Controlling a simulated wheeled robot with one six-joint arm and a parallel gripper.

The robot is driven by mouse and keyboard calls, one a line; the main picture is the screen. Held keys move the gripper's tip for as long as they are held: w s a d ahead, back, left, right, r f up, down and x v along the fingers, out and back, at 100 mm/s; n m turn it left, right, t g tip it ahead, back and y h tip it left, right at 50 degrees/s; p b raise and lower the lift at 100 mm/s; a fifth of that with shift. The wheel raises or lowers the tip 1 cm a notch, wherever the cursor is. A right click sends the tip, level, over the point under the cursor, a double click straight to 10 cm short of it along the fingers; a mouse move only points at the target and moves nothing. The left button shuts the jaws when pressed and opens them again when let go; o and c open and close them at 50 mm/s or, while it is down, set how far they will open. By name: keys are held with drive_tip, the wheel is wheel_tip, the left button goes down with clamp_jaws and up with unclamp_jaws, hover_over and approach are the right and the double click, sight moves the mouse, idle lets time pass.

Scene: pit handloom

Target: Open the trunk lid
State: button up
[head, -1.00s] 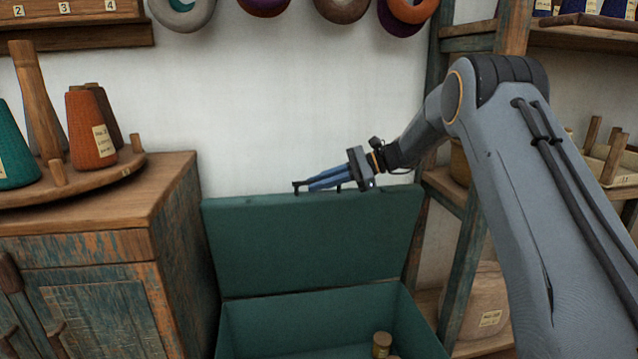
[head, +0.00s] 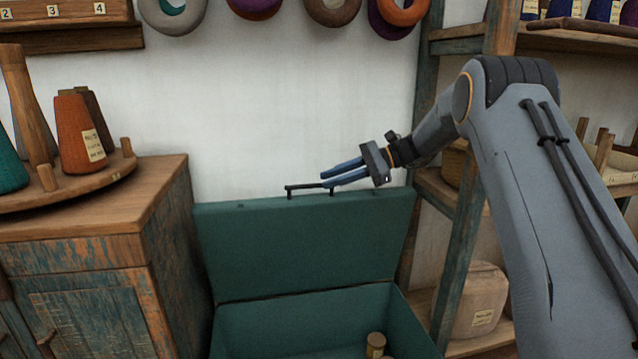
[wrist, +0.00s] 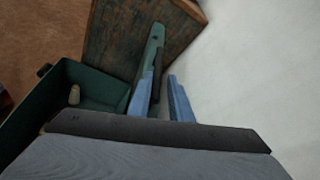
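The green trunk (head: 242,330) stands open between the cabinet and the shelf rack. Its lid (head: 300,245) is raised nearly upright in front of the white wall. A dark bar handle (head: 306,186) sits on the lid's top edge. My gripper (head: 324,176) is at the right end of this handle, fingers pointing left. In the wrist view its two blue fingers (wrist: 160,77) are apart, with the green lid edge (wrist: 150,48) at the left finger and a dark bar, apparently the handle, near the gap. Whether a finger touches the handle is unclear.
A worn wooden cabinet (head: 95,250) stands close on the left, with yarn cones (head: 78,135) on a round stand. A shelf rack (head: 464,240) is close on the right. A small spool (head: 376,345) lies inside the trunk. White wall is behind the lid.

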drive_tip(key=shift+v, duration=0.8)
drive_tip(key=shift+w+d, duration=0.1)
